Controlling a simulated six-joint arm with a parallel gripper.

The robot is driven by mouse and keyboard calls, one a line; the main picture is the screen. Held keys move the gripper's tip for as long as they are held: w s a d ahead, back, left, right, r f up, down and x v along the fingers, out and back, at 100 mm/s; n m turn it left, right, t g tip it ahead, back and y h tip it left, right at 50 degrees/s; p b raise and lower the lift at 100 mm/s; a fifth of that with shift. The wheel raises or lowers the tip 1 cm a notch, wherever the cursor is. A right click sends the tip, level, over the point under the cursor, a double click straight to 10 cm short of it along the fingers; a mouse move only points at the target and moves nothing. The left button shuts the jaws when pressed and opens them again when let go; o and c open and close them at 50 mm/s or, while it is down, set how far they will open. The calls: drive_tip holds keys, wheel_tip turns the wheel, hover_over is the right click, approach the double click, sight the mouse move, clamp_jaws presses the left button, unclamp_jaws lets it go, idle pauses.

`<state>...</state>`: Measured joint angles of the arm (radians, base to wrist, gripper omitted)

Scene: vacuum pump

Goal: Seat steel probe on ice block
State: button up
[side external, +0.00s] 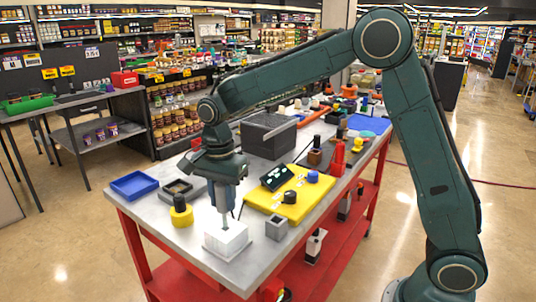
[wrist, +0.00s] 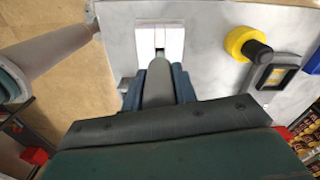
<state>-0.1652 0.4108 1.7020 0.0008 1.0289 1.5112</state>
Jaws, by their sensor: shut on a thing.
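A white block (side external: 228,243), which looks like the ice block, sits near the front corner of the table. In the wrist view its top (wrist: 160,38) shows a dark slot-like opening. My gripper (side external: 222,208) points down above the block. It is shut on a grey steel probe (wrist: 158,82), held between two dark blue fingers. In the side view the probe's lower end (side external: 224,221) is at the block's top. I cannot tell whether it touches or has entered the opening.
A yellow and black knob (side external: 181,212) stands left of the block, with a blue tray (side external: 135,186) behind. A small grey cube (side external: 276,228) and a yellow board (side external: 290,198) with parts lie to the right. The table's front edge is close to the block.

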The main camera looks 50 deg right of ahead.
sight(225, 225)
drive_tip(key=shift+f, duration=2.55)
idle(2.0)
drive_tip(key=o, duration=1)
drive_tip(key=shift+r, duration=0.2)
drive_tip(key=shift+r, duration=4.3)
